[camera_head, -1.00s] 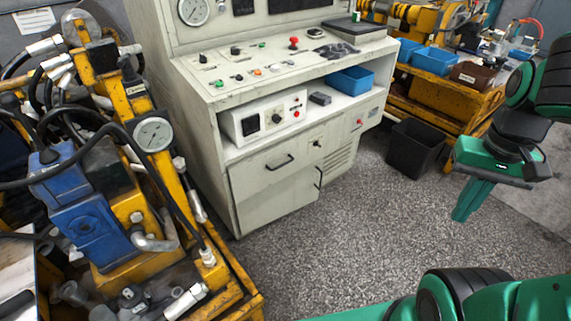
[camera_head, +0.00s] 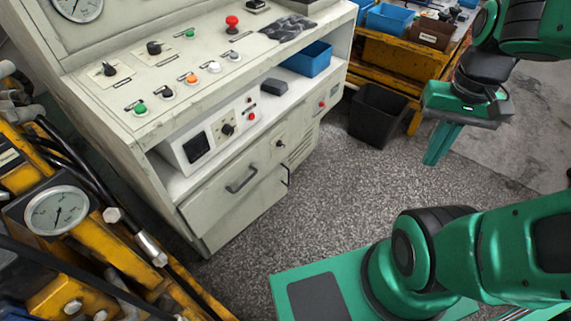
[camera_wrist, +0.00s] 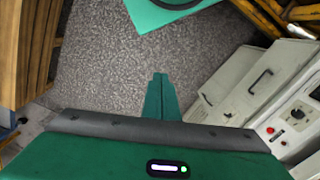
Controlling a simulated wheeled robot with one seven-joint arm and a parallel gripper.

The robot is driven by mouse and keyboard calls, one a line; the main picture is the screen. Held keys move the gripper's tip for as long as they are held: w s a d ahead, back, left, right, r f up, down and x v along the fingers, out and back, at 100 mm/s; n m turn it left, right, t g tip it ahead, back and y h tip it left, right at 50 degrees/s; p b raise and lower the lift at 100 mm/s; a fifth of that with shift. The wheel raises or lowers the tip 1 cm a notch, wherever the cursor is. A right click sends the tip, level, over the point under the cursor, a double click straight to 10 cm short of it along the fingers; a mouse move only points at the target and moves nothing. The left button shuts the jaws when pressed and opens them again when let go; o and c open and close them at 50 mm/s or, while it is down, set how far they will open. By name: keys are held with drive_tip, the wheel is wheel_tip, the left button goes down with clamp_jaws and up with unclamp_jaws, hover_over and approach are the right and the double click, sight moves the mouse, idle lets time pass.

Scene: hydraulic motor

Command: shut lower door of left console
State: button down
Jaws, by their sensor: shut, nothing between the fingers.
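The pale grey console (camera_head: 125,75) stands at left and centre of the head view. Its lower front has a panel with a black bar handle (camera_head: 240,180), and below it the lower door (camera_head: 245,217), with a dark handle (camera_head: 287,176) near its right edge. How far this door stands open is unclear. In the wrist view, the console's pale front panels (camera_wrist: 225,83) show at right. My gripper (camera_head: 436,150) points down, shut and empty, to the right of the console and apart from it. Its green fingers also show in the wrist view (camera_wrist: 160,95).
A black bin (camera_head: 378,115) stands on the floor right of the console, beside a yellow workbench (camera_head: 385,65). A yellow hydraulic rig with a gauge (camera_head: 57,210) is at lower left. Speckled floor (camera_head: 310,200) in front of the console is clear.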

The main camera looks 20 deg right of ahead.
sight(279, 164)
drive_tip(key=w+a+f+n+t+y, duration=0.1)
drive_tip(key=w+a+f+n+y, duration=0.1)
drive_tip(key=w+f, duration=1)
drive_tip(key=w+a+f+n+t+y, duration=0.1)
drive_tip(key=w+f+n+y, duration=0.15)
drive_tip(key=w+f, duration=0.95)
drive_tip(key=w+a+f+m+t+y, duration=0.2)
drive_tip(key=w+a+f+t+y, duration=0.4)
drive_tip(key=w+f, duration=0.7)
wheel_tip(279, 164, down, 15)
drive_tip(key=a+m+t+h, duration=0.2)
drive_tip(key=m+t+h, duration=0.25)
drive_tip(key=m, duration=0.35)
drive_tip(key=shift+t+y, duration=0.25)
drive_tip(key=shift+y, duration=0.15)
drive_tip(key=x, duration=1.2)
drive_tip(key=shift+a+r, duration=0.2)
drive_tip(key=shift+a, duration=0.05)
drive_tip(key=shift+w+a+m, duration=0.25)
drive_tip(key=shift+w+a, duration=0.05)
drive_tip(key=shift+w, duration=0.3)
